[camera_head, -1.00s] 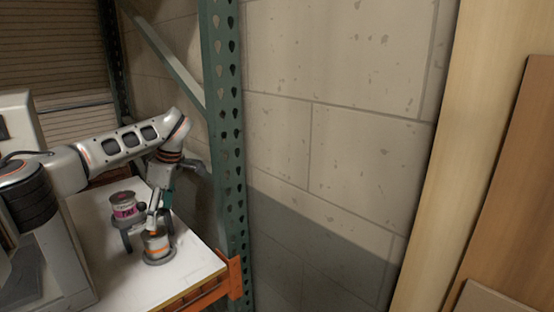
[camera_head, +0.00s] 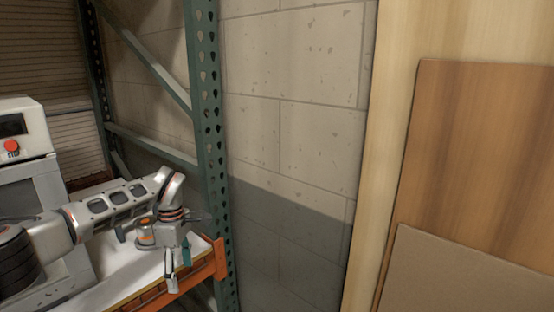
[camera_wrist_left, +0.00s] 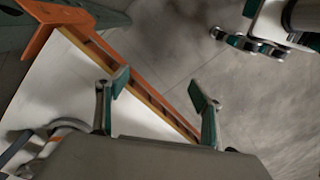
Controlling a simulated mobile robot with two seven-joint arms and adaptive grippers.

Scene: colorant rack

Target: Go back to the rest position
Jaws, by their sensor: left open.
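My left gripper (camera_head: 178,268) hangs over the front edge of the white-topped shelf (camera_head: 118,281), clear of the cans. It is open and empty; in the left wrist view its two green-padded fingers (camera_wrist_left: 161,95) stand wide apart with nothing between them. A white can with an orange band (camera_head: 146,231) stands on the shelf behind my left wrist and is partly hidden by it. In the left wrist view a part with green pads, seemingly my right gripper (camera_wrist_left: 250,40), shows at the upper right; its opening is unclear.
A green perforated rack post (camera_head: 207,130) and an orange beam (camera_head: 219,259) stand close to the right of my left gripper. A grey machine with a red stop button (camera_head: 12,146) is at the left. Wooden boards (camera_head: 475,160) lean at the right.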

